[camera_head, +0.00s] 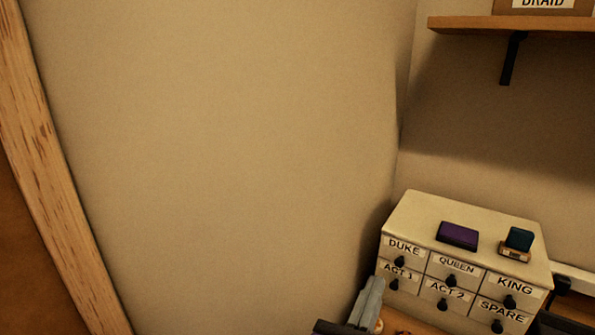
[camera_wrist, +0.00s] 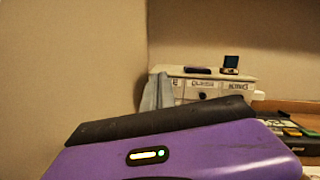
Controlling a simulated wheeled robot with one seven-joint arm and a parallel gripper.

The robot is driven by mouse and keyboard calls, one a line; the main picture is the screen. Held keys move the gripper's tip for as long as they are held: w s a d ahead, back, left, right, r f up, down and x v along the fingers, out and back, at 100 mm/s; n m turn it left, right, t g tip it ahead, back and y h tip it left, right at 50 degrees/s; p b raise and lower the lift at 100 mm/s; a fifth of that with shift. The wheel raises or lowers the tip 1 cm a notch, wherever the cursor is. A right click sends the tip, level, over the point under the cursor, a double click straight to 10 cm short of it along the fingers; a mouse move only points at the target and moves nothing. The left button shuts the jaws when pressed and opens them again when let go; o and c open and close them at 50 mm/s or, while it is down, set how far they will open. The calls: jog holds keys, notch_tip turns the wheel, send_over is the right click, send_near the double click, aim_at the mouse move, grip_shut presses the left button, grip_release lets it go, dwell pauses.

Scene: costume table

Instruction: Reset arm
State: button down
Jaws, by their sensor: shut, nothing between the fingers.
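My gripper (camera_wrist: 165,122) fills the lower part of the wrist view as a purple housing with a small lit indicator and a dark bar along its top. It is shut, and nothing shows held in it. The fingertips cannot be made out clearly. In the head view only a dark edge shows at the bottom, beside a grey-blue cloth-like thing (camera_head: 369,303); I cannot tell for sure what that edge is.
A cream drawer cabinet (camera_head: 415,212) labelled DUKE, QUEEN, KING, ACT 1, ACT 2 and SPARE stands at the lower right. On it lie a purple case (camera_head: 457,235) and a teal-lidded box (camera_head: 518,243). A wooden shelf (camera_head: 480,23) hangs above. Bare wall is left of the cabinet.

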jog(key=s+r+n+t+y, duration=0.3)
jog(key=s+n+t+y, duration=0.8)
jog(key=n, duration=1.2)
jog(key=s+d+f+n+g, duration=0.3)
jog(key=s+f+n+g, duration=0.3)
jog(key=s, duration=0.6)
jog(key=s+d+f+n+g, duration=0.4)
jog(key=s+f+n+g, duration=0.3)
jog(key=s+f+n, duration=0.3)
jog(key=s+f, duration=0.1)
jog(key=s, duration=0.1)
jog(key=shift+s+f+h, duration=0.3)
jog(key=shift+f, duration=0.05)
